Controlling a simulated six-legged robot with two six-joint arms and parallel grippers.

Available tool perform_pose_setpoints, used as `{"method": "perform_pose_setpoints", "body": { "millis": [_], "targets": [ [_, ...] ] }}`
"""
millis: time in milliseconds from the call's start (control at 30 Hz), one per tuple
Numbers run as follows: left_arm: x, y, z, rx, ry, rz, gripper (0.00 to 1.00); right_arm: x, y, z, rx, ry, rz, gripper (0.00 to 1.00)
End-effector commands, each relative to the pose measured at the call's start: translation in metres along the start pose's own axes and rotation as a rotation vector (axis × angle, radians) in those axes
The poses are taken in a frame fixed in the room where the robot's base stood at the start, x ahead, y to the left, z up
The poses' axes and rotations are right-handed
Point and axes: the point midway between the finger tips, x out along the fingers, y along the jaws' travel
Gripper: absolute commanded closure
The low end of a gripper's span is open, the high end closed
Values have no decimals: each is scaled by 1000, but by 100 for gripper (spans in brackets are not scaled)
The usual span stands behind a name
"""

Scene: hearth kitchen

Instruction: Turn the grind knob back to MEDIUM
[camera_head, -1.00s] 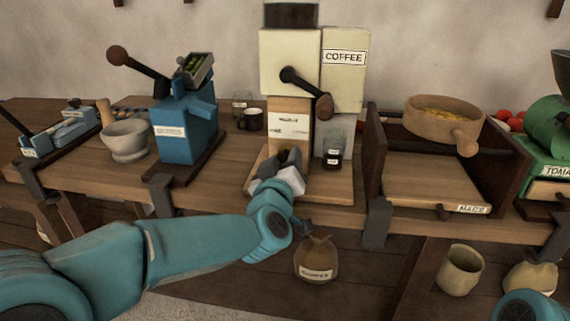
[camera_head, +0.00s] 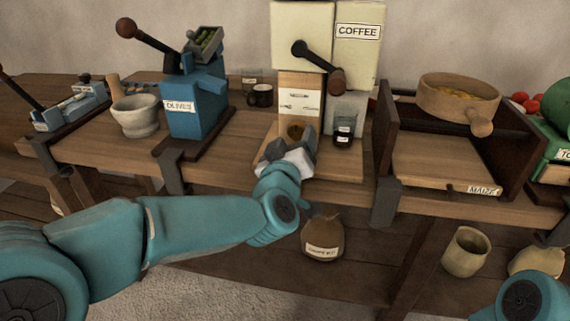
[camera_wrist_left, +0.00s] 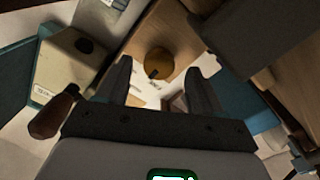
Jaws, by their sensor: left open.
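The coffee grinder (camera_head: 303,35) is a cream box labelled COFFEE on a wooden body with a dark side crank (camera_head: 318,66). The grind knob (camera_head: 296,130) is a small round brown knob low on the wooden front, partly behind my fingers. In the left wrist view the knob (camera_wrist_left: 159,62) is ochre with a dark pointer mark. Pale labels lie beside it, too small to read. My left gripper (camera_head: 290,146) is open just in front of the knob. In the left wrist view the knob shows between and beyond the fingers (camera_wrist_left: 160,84), apart from them. My right gripper is out of view.
A small dark jar (camera_head: 344,132) stands right of the knob on the grinder's base. The blue olive press (camera_head: 195,105) and a stone mortar (camera_head: 136,116) stand left. The maize tray (camera_head: 445,165) is right. A coffee sack (camera_head: 323,236) sits below the counter edge.

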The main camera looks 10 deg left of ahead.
Motion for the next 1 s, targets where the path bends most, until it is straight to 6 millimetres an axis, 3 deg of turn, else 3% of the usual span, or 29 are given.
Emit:
{"method": "perform_pose_setpoints", "body": {
  "millis": [300,500,700,1000],
  "targets": [
    [-85,2,-2,1,-1,4,33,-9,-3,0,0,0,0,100],
    [-126,1,-1,0,-1,3,33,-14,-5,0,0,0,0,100],
    [-144,0,0,0,0,1,33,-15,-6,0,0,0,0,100],
    [-145,0,0,0,0,0,33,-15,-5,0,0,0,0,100]
  ]
}}
